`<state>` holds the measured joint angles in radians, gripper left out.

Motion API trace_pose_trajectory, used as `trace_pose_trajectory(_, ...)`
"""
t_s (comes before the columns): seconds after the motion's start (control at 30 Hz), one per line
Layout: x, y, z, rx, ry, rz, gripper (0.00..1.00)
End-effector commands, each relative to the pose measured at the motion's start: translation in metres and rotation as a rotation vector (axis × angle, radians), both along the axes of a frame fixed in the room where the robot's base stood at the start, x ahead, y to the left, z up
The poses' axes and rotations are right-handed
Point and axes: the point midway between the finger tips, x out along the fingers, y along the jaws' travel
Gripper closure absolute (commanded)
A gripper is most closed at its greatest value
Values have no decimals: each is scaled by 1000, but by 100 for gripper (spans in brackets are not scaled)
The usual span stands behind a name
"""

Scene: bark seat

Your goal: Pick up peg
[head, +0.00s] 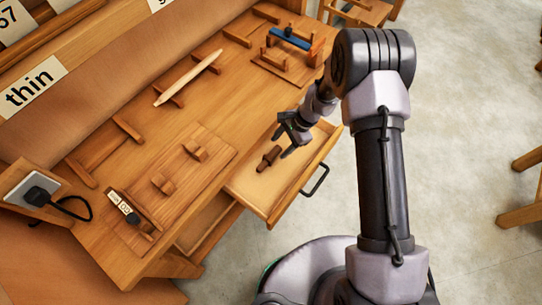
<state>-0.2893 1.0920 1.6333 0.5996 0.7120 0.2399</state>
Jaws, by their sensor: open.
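The peg (269,157) is a short dark brown wooden piece lying in the open drawer (248,181). The drawer is pulled out from the front of the workbench and has a dark handle. My gripper (283,143) is open and empty above the drawer, just above and to the right of the peg in the picture. Its fingers point down and left toward the peg. A small gap seems to show between the fingers and the peg, but I cannot tell the height.
The wooden bench (130,95) holds a pale pointed rod (187,79) on supports, a blue tool (291,38) on a stand, and a small labelled device (123,207). A black plug (41,200) sits at the left. The drawer handle (315,180) juts out.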

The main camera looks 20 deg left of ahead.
Motion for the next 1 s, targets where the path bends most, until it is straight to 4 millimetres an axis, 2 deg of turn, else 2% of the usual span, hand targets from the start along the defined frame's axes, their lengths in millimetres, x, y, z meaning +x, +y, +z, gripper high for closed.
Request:
trace_pose_trajectory(0.03, -3, 5, -15, 0, 3, 1, 48)
trace_pose_trajectory(0.1, -5, 10, -27, -1, 2, 1, 48)
trace_pose_trajectory(0.33, -9, 18, -47, 0, 2, 0, 48)
trace_pose_trajectory(0.5, -17, 29, -80, -1, 2, 2, 48)
trace_pose_trajectory(0.73, -17, 32, -83, 1, -1, 0, 48)
trace_pose_trajectory(0.77, -17, 32, -83, 1, -1, 0, 52)
trace_pose_trajectory(1.0, -17, 32, -83, 0, 0, 0, 99)
